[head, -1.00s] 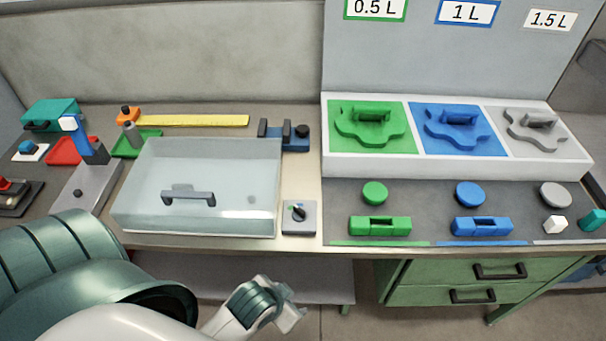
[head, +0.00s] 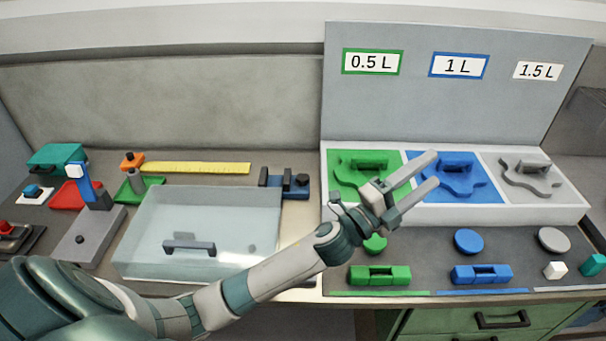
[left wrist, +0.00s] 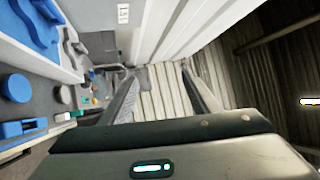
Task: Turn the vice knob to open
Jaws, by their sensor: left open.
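The vice (head: 272,189) is a small blue device with dark jaws at the back of the bench, just left of the white tray. Its dark round knob (head: 302,180) is at its right end. My left gripper (head: 433,169) is open and empty, well to the right of the vice, in front of the green and blue tray sections. In the left wrist view its two fingers (left wrist: 158,75) are spread with nothing between them; the vice is not seen there. My right gripper is not in view.
A clear-lidded box (head: 210,215) stands left of my forearm. The white tray (head: 560,208) holds green, blue and grey shapes. Green (head: 379,275) and blue (head: 481,275) blocks lie in front. A yellow ruler (head: 195,168) lies at the back.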

